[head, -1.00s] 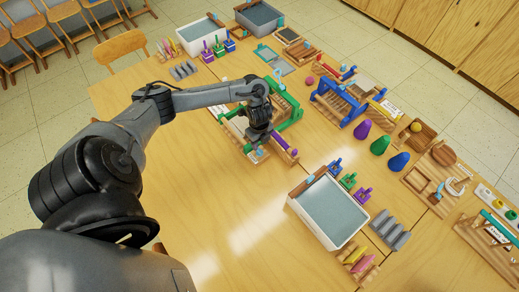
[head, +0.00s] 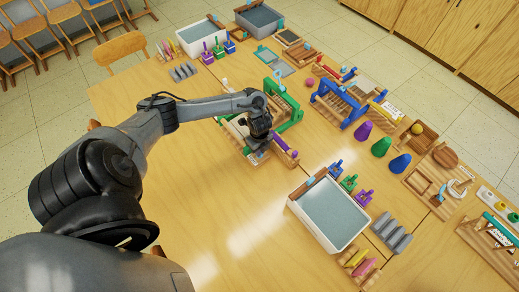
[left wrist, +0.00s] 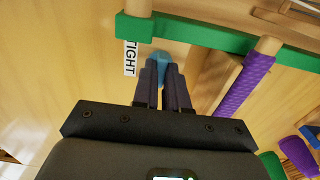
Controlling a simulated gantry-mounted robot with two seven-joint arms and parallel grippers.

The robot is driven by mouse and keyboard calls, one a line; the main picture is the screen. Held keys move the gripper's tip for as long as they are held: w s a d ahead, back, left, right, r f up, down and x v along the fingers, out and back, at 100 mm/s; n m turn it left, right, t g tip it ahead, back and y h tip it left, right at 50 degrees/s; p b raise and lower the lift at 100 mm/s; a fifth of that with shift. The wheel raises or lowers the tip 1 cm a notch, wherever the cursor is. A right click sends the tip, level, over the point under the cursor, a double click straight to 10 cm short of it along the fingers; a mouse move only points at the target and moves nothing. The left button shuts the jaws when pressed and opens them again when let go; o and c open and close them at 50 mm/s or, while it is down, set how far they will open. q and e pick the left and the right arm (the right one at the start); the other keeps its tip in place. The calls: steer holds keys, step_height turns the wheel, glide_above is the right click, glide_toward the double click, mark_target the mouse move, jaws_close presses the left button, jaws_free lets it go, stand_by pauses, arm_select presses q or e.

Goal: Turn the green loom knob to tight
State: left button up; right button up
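The green loom (head: 291,112) stands on the table; its green frame (left wrist: 215,33) crosses the top of the left wrist view. A light blue knob (left wrist: 161,60) shows at this frame, beside a white label reading TIGHT (left wrist: 130,58). My left gripper (head: 259,150) is low at the loom's near end. In the left wrist view its two dark fingers (left wrist: 162,76) stand close together with the knob between their tips; they look shut on it. The knob's pointer is hidden, so its setting cannot be told. My right gripper is in neither view.
A purple roller (head: 285,146) of the loom lies just right of my left gripper. A blue loom (head: 339,103) stands further right. A water-filled tub (head: 330,213) is nearer on the right. The table left of the tub is clear.

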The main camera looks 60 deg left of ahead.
arm_select(q)
steer(key=shift+m, duration=0.4)
jaws_close()
steer(key=m+b, duration=0.1)
steer(key=m, duration=0.2)
steer(key=shift+m, duration=0.3)
steer(key=m+b, duration=0.1)
steer(key=m, duration=0.3)
steer(key=shift+f+m, duration=0.1)
steer(key=shift+m, duration=0.2)
steer(key=m+b, duration=0.3)
steer(key=m, duration=0.2)
steer(key=shift+m+b, duration=0.8)
steer(key=shift+m, duration=1.2)
steer(key=o, duration=0.7)
jaws_free()
steer(key=shift+c, duration=0.2)
